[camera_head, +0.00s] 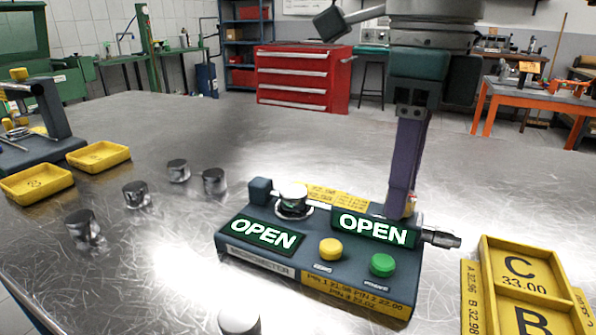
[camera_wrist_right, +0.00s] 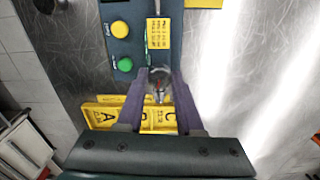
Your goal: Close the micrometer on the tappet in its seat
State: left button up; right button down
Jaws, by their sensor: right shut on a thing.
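The micrometer (camera_head: 322,262) is a dark blue-grey block on the steel table, with two green OPEN displays. A shiny silver tappet (camera_head: 293,195) stands upright in the round seat at its left. A gap shows between it and the square anvil block (camera_head: 260,190). My right gripper (camera_head: 402,212) reaches down from above at the micrometer's right end, its purple fingers closed on the silver thimble (camera_head: 441,239). In the right wrist view the thimble (camera_wrist_right: 160,80) sits between the fingertips. My left gripper is not in view.
Several loose silver tappets (camera_head: 178,171) stand on the left and front of the table. Yellow trays (camera_head: 98,156) lie at the left; a lettered yellow tray (camera_head: 521,275) stands just right of the micrometer. Yellow (camera_head: 331,249) and green (camera_head: 382,264) buttons face the front. The table behind is clear.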

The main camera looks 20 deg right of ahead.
jog(key=shift+f+n+b, duration=0.1)
jog(key=shift+n+b, duration=0.4)
jog(key=shift+n, duration=0.9)
jog(key=c, duration=0.5)
grip_release()
jog(key=shift+c, duration=0.2)
notch_tip(320, 180, up, 10)
jog(key=p, duration=0.1)
jog(key=shift+a+n, duration=0.1)
jog(key=shift+n, duration=0.2)
